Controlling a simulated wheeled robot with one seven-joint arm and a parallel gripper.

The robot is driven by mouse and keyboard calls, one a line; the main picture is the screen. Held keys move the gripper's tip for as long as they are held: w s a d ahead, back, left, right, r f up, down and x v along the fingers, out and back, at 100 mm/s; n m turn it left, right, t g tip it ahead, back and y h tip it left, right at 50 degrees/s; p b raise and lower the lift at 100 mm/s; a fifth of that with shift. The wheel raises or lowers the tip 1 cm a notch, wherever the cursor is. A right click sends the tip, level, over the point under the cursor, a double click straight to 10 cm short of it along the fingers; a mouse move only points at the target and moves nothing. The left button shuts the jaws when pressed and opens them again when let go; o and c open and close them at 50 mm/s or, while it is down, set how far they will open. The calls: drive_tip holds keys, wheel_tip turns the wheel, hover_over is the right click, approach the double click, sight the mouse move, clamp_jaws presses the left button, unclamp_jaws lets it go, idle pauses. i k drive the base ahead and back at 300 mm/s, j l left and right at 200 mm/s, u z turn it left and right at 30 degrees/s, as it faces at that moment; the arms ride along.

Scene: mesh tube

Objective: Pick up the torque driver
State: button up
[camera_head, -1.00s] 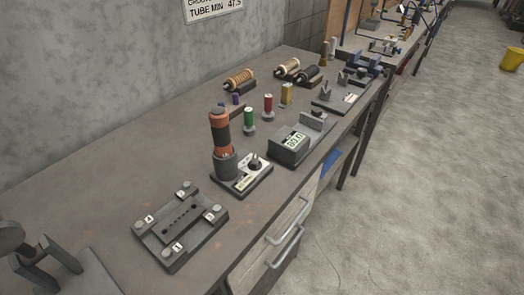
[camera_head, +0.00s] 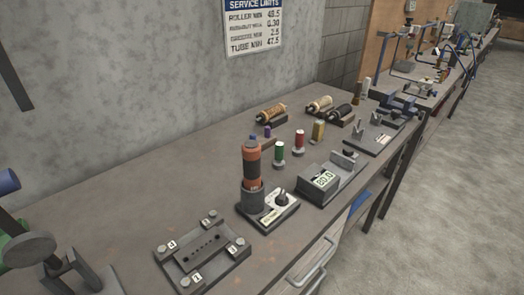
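The torque driver (camera_head: 251,164), with an orange and black cylindrical body, stands upright on the bench. Its lower end sits in a dark round holder (camera_head: 252,200) on a small base (camera_head: 271,216) with a light label and a dark knob. The driver's tip inside the holder is hidden. My gripper is not in view, so I cannot see whether it is open or shut.
A four-post plate (camera_head: 202,254) lies in front of the driver. A gauge box with a display (camera_head: 324,180) is to its right. Green (camera_head: 279,152), red (camera_head: 299,140) and yellow (camera_head: 318,130) cylinders stand behind.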

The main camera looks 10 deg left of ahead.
sight(251, 150)
drive_tip(key=u, duration=0.55)
drive_tip(key=i+l+u, duration=0.2)
drive_tip(key=u, duration=0.15)
drive_tip(key=i+l+u, duration=0.1)
drive_tip(key=l+u, duration=0.2)
drive_tip(key=i+l+u, duration=0.1)
drive_tip(key=l+u, duration=0.25)
drive_tip(key=l, duration=0.1)
